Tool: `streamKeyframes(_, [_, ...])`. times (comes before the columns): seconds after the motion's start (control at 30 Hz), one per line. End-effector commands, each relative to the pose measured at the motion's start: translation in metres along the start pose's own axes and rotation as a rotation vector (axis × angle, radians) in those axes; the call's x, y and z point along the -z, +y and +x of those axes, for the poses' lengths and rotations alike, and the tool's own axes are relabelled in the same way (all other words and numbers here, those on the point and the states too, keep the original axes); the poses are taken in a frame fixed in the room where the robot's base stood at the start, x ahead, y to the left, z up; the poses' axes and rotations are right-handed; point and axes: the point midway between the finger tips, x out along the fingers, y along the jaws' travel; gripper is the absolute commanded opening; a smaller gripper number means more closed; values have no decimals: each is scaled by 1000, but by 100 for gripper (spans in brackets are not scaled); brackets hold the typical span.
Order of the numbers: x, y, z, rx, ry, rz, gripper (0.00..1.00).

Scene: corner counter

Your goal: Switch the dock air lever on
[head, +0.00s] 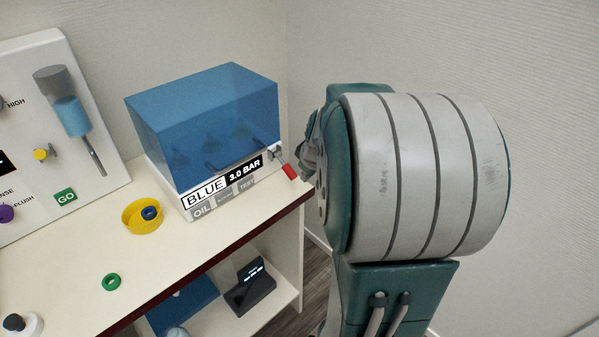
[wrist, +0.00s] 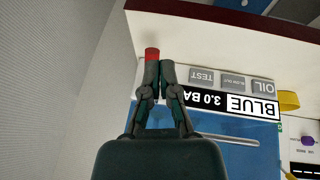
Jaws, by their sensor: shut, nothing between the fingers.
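The dock is a white base (head: 187,203) under a clear blue cover (head: 200,110). Its front reads BLUE, 3.0 BAR, OIL and TEST. A lever with a red tip (head: 289,171) sticks out at its right front corner, slanting down to the right in the head view. In the wrist view the red tip (wrist: 152,54) shows just past my left finger; the lever's shaft is hidden behind the fingers. My gripper (wrist: 160,78) is shut and empty, close to the lever; I cannot tell whether they touch. In the head view my arm hides most of the gripper.
A yellow ring dish (head: 130,218) with a blue ring and a green ring (head: 111,282) lie on the counter to the left. A white panel (head: 20,215) stands far left. A dark device (head: 250,290) sits on the shelf below. Walls close the corner behind.

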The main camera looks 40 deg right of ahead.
Motion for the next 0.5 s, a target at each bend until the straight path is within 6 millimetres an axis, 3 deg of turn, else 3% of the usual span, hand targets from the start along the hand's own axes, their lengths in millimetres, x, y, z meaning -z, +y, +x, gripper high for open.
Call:
streamKeyframes(0.2, [-30,-6,-25,-3,1,3,0])
streamKeyframes(0.5, [-44,-9,-36,0,0,0,0])
